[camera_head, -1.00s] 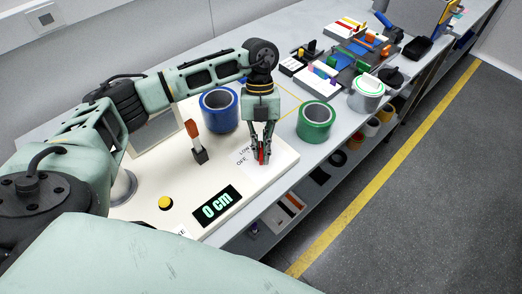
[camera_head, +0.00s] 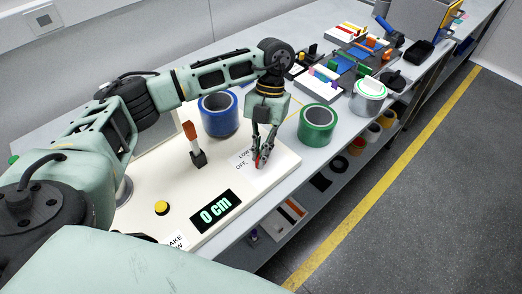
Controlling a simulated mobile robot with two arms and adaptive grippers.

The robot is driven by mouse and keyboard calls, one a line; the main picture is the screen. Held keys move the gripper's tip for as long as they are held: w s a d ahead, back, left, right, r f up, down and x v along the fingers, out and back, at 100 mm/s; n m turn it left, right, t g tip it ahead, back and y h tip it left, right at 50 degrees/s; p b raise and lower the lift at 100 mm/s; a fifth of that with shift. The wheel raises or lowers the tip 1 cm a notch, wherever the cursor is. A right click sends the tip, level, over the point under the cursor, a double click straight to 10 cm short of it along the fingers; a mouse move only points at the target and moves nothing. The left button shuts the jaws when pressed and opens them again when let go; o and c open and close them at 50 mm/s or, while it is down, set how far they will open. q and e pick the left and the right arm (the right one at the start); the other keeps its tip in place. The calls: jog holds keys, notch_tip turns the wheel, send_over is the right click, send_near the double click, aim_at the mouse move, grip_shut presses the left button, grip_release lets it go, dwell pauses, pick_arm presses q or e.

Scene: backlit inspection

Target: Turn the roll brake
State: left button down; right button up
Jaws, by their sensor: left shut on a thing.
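A cream panel (camera_head: 223,172) lies on the bench, with printed labels "LOW" and "OFF" (camera_head: 242,160) beside my left gripper. An orange-handled lever (camera_head: 191,134) stands upright left of the gripper. My right gripper is not in view.
A blue tape roll (camera_head: 219,113) stands close behind the gripper on the left, and a green roll (camera_head: 318,125) on the right. A white-and-green roll (camera_head: 368,97) and trays of tools stand farther back. Shelves lie below the bench's right edge.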

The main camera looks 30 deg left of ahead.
pick_arm(q)
jog(key=shift+w+r, duration=0.1)
jog(key=shift+r, duration=0.05)
jog(key=c, duration=1.9)
grip_release()
jog(key=shift+o, duration=0.2)
jog(key=v, duration=1.2)
